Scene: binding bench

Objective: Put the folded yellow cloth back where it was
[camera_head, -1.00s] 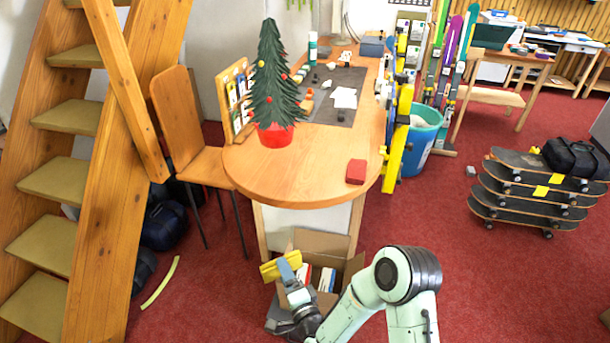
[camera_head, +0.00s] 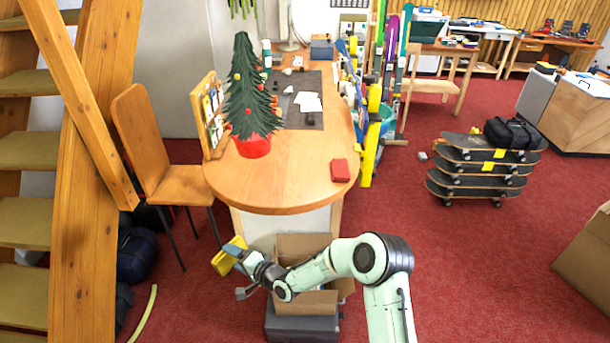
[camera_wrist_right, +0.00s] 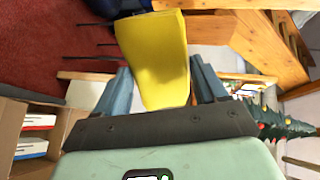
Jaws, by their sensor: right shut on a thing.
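The folded yellow cloth (camera_head: 226,259) is in the jaws of my right gripper (camera_head: 236,252), in the air left of the open cardboard box and below the near end of the wooden table. In the right wrist view the yellow cloth (camera_wrist_right: 155,58) stands out between the two blue-grey fingers of my right gripper (camera_wrist_right: 160,88). My right gripper is shut on it. My left gripper is in neither view.
The wooden table (camera_head: 260,190) carries a small decorated tree (camera_head: 252,95) in a red pot and a red block (camera_head: 340,170). The open cardboard box (camera_head: 318,303) sits on a grey case (camera_head: 300,325). A chair (camera_head: 165,170) and wooden stairs (camera_head: 90,200) stand at left.

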